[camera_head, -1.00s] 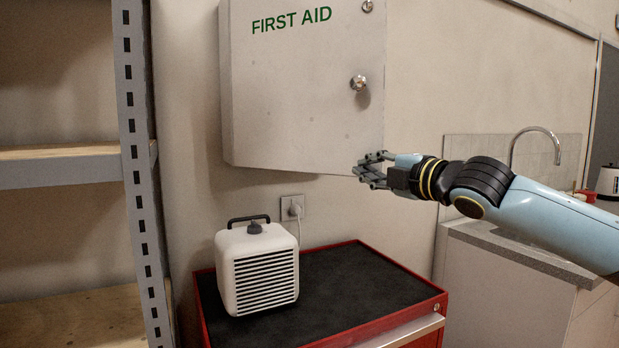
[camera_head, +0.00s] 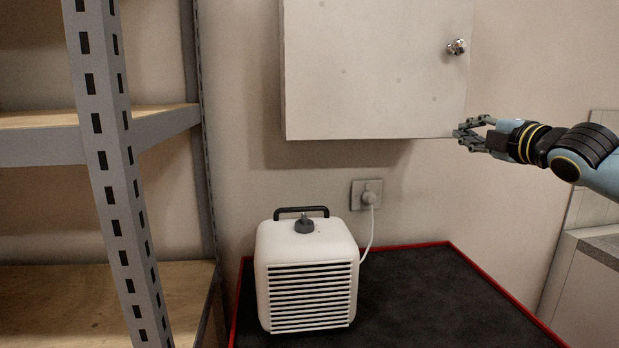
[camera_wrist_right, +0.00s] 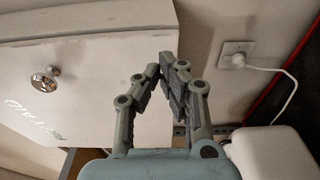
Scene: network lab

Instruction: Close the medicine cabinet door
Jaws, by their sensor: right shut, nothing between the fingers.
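The medicine cabinet hangs on the wall, and its pale door (camera_head: 375,75) fills the upper middle of the head view, with the top cut off. A round metal knob (camera_head: 457,47) sits near the door's right edge. I see no clear gap at the door, but cannot tell whether it is fully shut. My right gripper (camera_head: 460,133) is shut and empty at the door's lower right corner; I cannot tell if it touches. In the right wrist view the gripper (camera_wrist_right: 168,62) is beside the door (camera_wrist_right: 105,85), with the knob (camera_wrist_right: 45,82) at left. My left gripper is not in view.
A white heater-like box (camera_head: 305,275) stands on a red-edged cart with a black top (camera_head: 430,290), below the cabinet. Its cord runs to a wall socket (camera_head: 366,194). A metal shelf rack (camera_head: 110,160) stands at left. A counter (camera_head: 590,280) is at right.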

